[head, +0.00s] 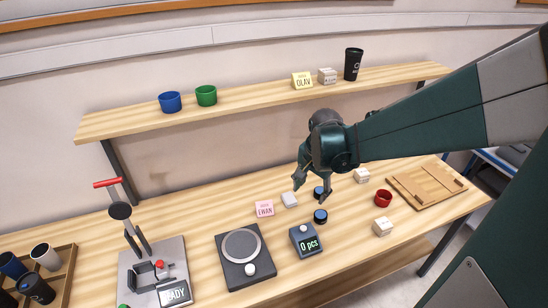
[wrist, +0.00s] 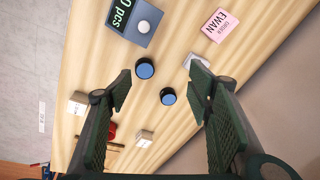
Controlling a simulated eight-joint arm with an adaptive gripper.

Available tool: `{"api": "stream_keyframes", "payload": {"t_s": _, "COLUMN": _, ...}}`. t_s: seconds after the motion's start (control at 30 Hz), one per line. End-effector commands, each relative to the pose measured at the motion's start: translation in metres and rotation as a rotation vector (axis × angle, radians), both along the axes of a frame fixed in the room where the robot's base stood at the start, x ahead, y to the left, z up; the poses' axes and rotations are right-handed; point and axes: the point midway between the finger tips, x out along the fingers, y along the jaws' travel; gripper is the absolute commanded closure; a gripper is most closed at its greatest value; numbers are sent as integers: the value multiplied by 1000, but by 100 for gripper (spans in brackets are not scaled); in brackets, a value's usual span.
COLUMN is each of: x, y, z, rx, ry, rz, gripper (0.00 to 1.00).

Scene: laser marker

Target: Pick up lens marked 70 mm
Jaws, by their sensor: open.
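Two dark round lenses with blue tops stand on the wooden table. The nearer lens (head: 320,216) is beside the counter and shows in the wrist view (wrist: 145,69). The farther lens (head: 318,192) is partly behind a finger in the head view and clear in the wrist view (wrist: 168,96). I cannot read a 70 mm mark on either. My gripper (head: 311,188) is open and empty, pointing down above the table near the farther lens. In the wrist view both lenses appear between its spread fingers (wrist: 161,82), apart from them.
White labelled blocks (head: 382,227) (head: 361,175) (head: 290,200) stand around the lenses. A counter reading "0 pcs" (head: 306,241), a pink EWAN card (head: 265,208) and a red cup (head: 383,198) are close. A shelf (head: 250,102) runs above the table behind.

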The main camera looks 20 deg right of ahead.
Motion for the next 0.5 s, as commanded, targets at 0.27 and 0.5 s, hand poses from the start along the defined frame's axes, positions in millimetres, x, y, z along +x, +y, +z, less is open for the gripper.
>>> {"api": "stream_keyframes", "payload": {"t_s": 0.27, "x": 13, "y": -30, "z": -41, "rx": 36, "ry": 58, "rz": -162, "gripper": 49}}
{"api": "stream_keyframes", "payload": {"t_s": 0.5, "x": 20, "y": -54, "z": -79, "rx": 63, "ry": 108, "rz": -303, "gripper": 49}}
